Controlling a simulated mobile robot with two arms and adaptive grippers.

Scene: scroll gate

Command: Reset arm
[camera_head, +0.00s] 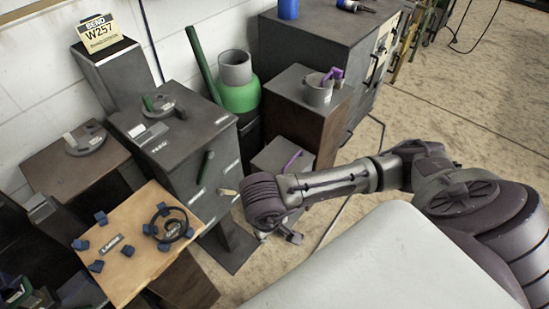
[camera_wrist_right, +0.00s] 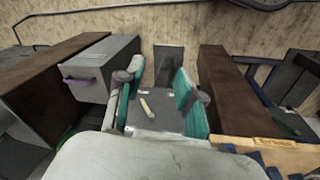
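My right arm comes in from the right in the head view. Its dark wrist is in front of the grey cabinet (camera_head: 190,150), and the right gripper (camera_head: 280,228) points down and away, mostly hidden behind the wrist. In the right wrist view the two teal-padded fingers of the right gripper (camera_wrist_right: 158,88) are spread apart with nothing held between them. A small cream handle (camera_wrist_right: 146,107) on a grey face shows beyond the gap between them. It also shows in the head view (camera_head: 228,192), left of my wrist. My left gripper is in neither view.
A wooden board (camera_head: 125,262) with blue blocks and a dark ring is at lower left. A green-and-grey cylinder (camera_head: 238,92) stands behind the cabinet. A box with a purple handle (camera_wrist_right: 82,80) is left of the fingers. Sandy floor (camera_head: 450,110) is open at right.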

